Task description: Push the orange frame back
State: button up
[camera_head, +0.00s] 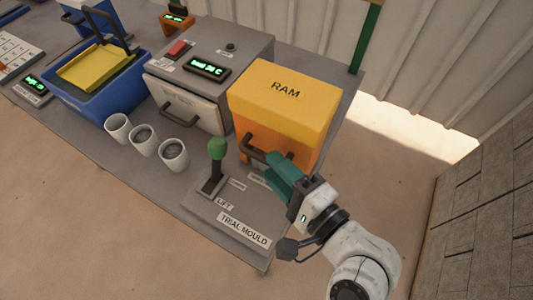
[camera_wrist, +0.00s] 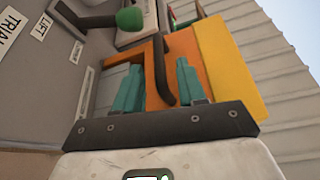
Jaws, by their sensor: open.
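The orange frame (camera_head: 298,139) stands at the right end of the grey bench, under a yellow block marked RAM (camera_head: 283,92). A dark bar handle (camera_head: 247,149) sticks out from its front. In the wrist view, the orange frame (camera_wrist: 187,48) fills the middle, with the yellow block (camera_wrist: 232,62) to its right. My gripper (camera_head: 276,163) has teal fingers and is open at the handle. In the wrist view, my gripper (camera_wrist: 158,82) has one finger on each side of the dark handle (camera_wrist: 160,65). I cannot tell whether either finger touches it.
A lever with a green knob (camera_head: 217,147) stands just left of my gripper, beside the TRIAL MOULD label (camera_head: 244,229). Several white cups (camera_head: 173,154), a grey oven-like box (camera_head: 189,100) and a blue bin (camera_head: 97,103) stand further left. A slatted wall is behind.

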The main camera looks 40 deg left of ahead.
aim_at(276, 145)
jog(key=shift+w+a+f, duration=0.1)
jog(key=shift+w+a, duration=0.05)
jog(key=shift+a, duration=0.8)
jog(key=shift+w+a+f, duration=0.1)
jog(key=shift+a, duration=0.8)
jog(key=shift+c, duration=0.3)
grip_shut()
